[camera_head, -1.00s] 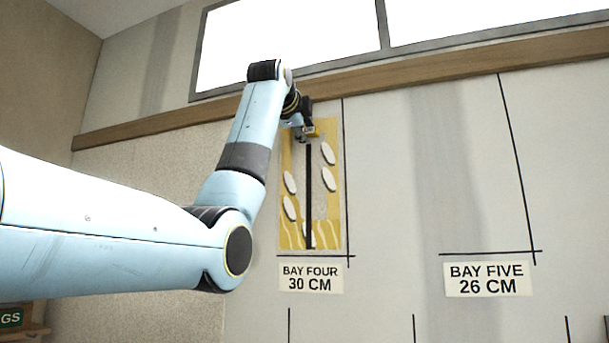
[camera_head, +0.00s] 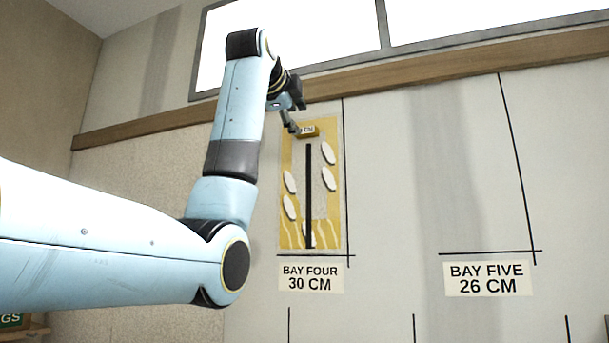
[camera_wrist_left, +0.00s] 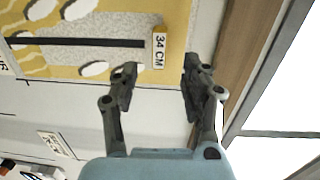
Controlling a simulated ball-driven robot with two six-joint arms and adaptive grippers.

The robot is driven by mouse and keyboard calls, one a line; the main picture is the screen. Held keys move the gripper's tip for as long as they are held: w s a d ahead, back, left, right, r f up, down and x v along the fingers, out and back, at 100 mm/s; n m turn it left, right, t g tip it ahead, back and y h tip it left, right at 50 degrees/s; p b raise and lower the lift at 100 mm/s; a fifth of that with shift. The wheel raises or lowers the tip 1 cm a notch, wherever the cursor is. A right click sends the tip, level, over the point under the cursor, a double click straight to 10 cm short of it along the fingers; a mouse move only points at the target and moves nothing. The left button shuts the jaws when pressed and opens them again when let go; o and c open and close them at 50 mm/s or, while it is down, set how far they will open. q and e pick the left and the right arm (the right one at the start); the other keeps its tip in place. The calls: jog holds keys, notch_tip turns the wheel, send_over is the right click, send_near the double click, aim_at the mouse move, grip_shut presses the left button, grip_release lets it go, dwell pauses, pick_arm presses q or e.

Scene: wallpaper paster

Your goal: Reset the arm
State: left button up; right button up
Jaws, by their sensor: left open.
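My left gripper (camera_head: 292,115) is raised near the top of the yellow patterned wallpaper strip (camera_head: 296,240) on the wall at bay four. In the left wrist view my left gripper (camera_wrist_left: 157,82) is open, with nothing between its fingers. A small yellow block labelled 34 CM (camera_wrist_left: 159,48) sits at the strip's top end, just beyond the fingertips and apart from them; it also shows in the head view (camera_head: 307,131). A dark bar (camera_head: 308,190) runs down the strip from below the block. My right gripper is in neither view.
The BAY FOUR 30 CM sign (camera_head: 310,278) is below the strip. The BAY FIVE 26 CM sign (camera_head: 487,279) is to the right, under bare wall. A wooden rail (camera_head: 450,82) and a bright window (camera_head: 290,30) are above.

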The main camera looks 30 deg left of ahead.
pick_arm(q)
jog(key=shift+v, duration=2.35)
jog(key=shift+w, duration=0.1)
